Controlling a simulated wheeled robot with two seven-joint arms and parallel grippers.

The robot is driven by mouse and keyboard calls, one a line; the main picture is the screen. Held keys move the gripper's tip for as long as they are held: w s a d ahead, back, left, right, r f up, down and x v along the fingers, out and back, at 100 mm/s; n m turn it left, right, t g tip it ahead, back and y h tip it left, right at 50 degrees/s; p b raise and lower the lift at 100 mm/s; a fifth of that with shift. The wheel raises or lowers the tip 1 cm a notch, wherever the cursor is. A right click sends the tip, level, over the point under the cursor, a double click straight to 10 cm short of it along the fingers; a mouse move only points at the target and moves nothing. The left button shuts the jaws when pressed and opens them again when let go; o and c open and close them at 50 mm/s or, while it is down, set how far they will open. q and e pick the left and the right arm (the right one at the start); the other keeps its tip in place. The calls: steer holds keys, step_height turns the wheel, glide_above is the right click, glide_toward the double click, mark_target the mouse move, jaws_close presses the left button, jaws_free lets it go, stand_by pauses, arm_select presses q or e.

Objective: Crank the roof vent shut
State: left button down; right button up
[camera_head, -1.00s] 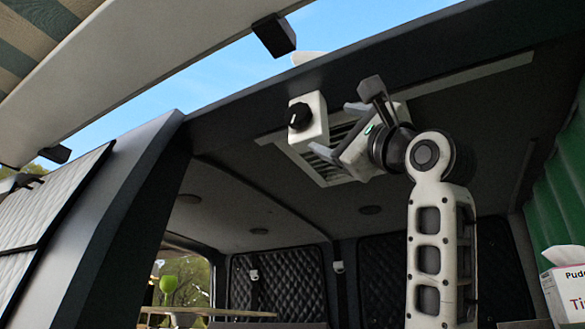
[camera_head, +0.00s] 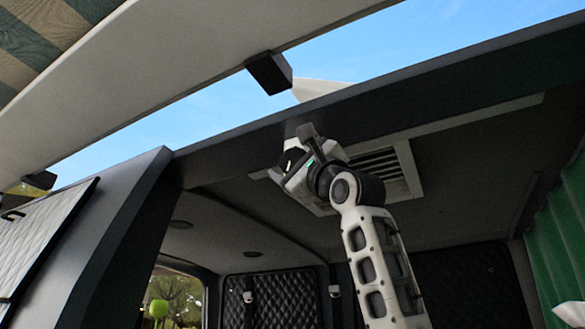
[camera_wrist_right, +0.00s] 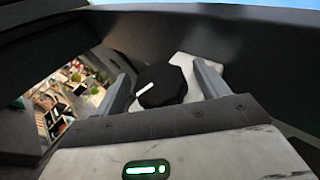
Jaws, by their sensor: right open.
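The crank knob (camera_wrist_right: 163,88) is black and lobed with a white mark, and sits on a white housing (camera_wrist_right: 183,64) under the roof edge. In the head view the knob (camera_head: 290,160) is partly hidden by my right gripper (camera_head: 287,154). In the right wrist view the open fingers of this gripper (camera_wrist_right: 164,78) stand on either side of the knob; I cannot tell whether they touch it. The vent grille (camera_head: 382,168) is in the ceiling behind my wrist. A white lid (camera_head: 318,89) shows tilted up above the roof edge.
The dark roof beam (camera_head: 225,143) runs just above my right gripper. The raised tailgate (camera_head: 150,65) hangs at the upper left. A green corrugated panel (camera_head: 560,235) stands at the right. The van's interior below the ceiling looks open.

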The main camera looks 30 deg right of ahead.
steer(key=shift+w+r, duration=0.1)
steer(key=c, duration=1)
steer(key=shift+o, duration=0.2)
steer(key=shift+a+y, duration=0.1)
steer(key=shift+y, duration=0.3)
steer(key=shift+n+g, duration=0.4)
steer(key=n+g+y, duration=0.1)
steer(key=g, duration=0.2)
steer(key=shift+n, duration=0.4)
steer(key=shift+n+g, duration=0.5)
steer(key=shift+g, duration=0.8)
steer(key=shift+w+g, duration=0.1)
steer(key=shift+g, duration=0.3)
